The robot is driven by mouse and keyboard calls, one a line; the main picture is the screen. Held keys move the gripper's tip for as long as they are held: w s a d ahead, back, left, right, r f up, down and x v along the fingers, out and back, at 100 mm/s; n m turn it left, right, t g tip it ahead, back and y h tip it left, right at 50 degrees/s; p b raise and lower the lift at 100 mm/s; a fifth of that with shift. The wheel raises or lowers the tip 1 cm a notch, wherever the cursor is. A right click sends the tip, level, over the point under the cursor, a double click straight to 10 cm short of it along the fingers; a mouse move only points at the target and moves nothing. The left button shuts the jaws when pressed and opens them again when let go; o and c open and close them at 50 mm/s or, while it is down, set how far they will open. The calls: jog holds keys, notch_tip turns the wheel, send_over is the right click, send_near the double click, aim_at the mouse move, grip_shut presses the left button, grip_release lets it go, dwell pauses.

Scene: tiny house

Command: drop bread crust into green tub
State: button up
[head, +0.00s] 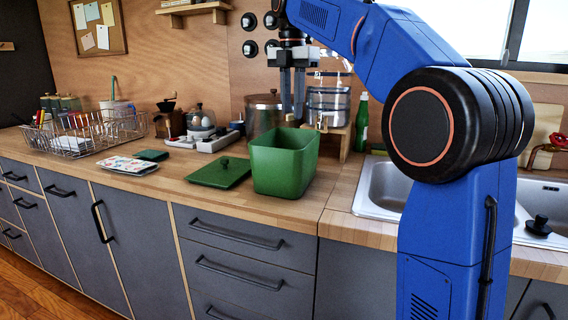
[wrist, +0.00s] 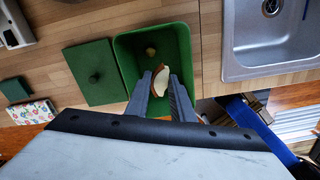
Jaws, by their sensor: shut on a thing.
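The green tub (head: 283,172) stands open on the wooden counter. My gripper (head: 292,117) points down above the tub's back part in the head view. In the wrist view, my gripper (wrist: 161,84) is shut on the bread crust (wrist: 162,78), a pale curved piece with a brown edge. The crust shows over the opening of the tub (wrist: 125,58). I cannot make out the crust in the head view. A small yellowish thing (wrist: 151,50) lies inside the tub.
A green lid (head: 220,172) with a knob lies flat left of the tub. A metal pot (head: 264,115) stands behind it. A dish rack (head: 75,140) stands far left.

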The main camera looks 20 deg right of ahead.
aim_at(292, 113)
jog(key=shift+f, duration=2.1)
jog(key=o, duration=1.1)
jog(key=shift+r, duration=0.15)
jog(key=shift+r, duration=3.6)
jog(key=shift+s, duration=0.1)
